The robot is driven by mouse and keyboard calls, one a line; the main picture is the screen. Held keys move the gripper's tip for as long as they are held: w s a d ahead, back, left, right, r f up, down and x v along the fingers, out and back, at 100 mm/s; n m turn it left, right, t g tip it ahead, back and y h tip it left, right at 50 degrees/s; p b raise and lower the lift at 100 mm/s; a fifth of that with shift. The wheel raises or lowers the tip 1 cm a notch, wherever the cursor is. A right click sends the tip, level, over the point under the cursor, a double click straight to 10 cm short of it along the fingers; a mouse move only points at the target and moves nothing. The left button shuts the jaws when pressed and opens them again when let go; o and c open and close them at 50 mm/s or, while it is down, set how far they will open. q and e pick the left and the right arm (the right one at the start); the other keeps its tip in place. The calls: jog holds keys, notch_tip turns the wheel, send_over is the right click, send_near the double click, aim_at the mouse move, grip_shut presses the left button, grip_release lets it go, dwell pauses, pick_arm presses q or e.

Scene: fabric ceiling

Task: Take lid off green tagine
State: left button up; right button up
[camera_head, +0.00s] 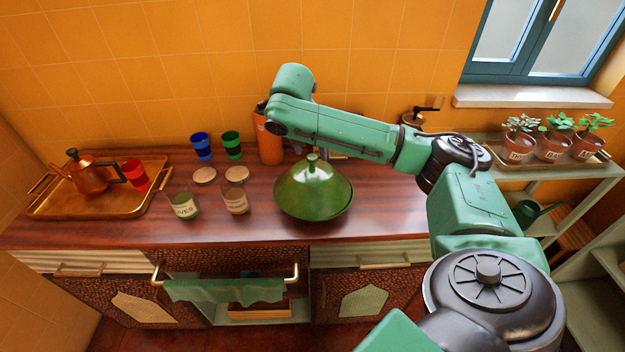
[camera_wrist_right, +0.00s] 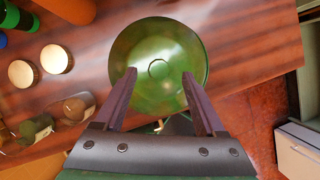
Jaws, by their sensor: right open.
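The green tagine (camera_head: 312,195) stands upright on the wooden counter with its conical lid on, a small knob at the top. My right arm reaches over from the right, and its gripper (camera_head: 298,148) is mostly hidden behind the arm and near the knob. In the right wrist view the tagine (camera_wrist_right: 158,50) is seen from above. The right gripper (camera_wrist_right: 159,75) is open there, with its two fingers in front of the lid and the round knob between and a little beyond the tips. I cannot tell whether they touch the lid. My left gripper is not in view.
Blue (camera_head: 201,146) and green (camera_head: 231,144) cups and an orange bottle (camera_head: 268,139) stand behind. A brass tray (camera_head: 72,206) holds a copper kettle (camera_head: 90,174). The counter right of the tagine is clear.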

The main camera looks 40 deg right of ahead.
aim_at(312, 156)
jog(key=x, duration=0.4)
jog(key=shift+w+p, duration=0.15)
jog(key=shift+p, duration=0.2)
grip_shut()
jog(key=shift+r, duration=0.1)
dwell(0.8)
